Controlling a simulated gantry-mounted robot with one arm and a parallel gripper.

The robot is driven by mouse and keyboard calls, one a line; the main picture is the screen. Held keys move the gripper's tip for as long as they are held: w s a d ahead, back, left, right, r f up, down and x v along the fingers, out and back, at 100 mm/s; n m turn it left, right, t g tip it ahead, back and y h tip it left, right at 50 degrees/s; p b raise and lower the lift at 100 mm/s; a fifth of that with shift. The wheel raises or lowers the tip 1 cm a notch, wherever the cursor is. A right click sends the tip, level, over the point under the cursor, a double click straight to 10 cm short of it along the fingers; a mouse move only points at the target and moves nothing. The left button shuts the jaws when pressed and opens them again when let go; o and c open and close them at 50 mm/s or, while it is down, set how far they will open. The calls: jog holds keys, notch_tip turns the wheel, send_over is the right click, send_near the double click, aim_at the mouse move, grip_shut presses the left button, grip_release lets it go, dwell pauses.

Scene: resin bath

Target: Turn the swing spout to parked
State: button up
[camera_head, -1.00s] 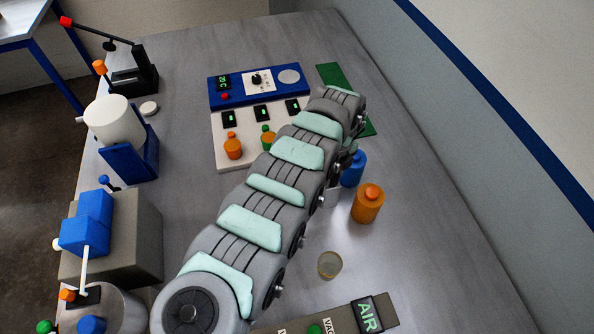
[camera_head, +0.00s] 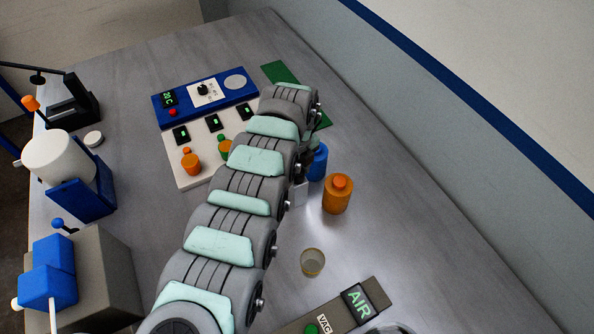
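A thin white bar (camera_head: 52,316), which may be the swing spout, runs down from a blue block (camera_head: 47,287) on a grey housing (camera_head: 105,270) at the lower left. Its lower end is cut off by the bottom edge of the head view. I cannot tell whether it stands at parked. My arm crosses the middle of the table from the bottom and bends down near the control panel, well to the right of the bar. My gripper is hidden behind the arm, so its fingers do not show.
A blue-and-white panel (camera_head: 190,171) with knobs lies left of my arm. A blue bottle (camera_head: 318,163), an orange bottle (camera_head: 337,195) and a clear cup (camera_head: 312,262) stand right of it.

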jog(key=shift+o, duration=1.3)
jog(key=shift+r, duration=0.1)
notch_tip(320, 180, up, 11)
jog(key=shift+b, duration=0.45)
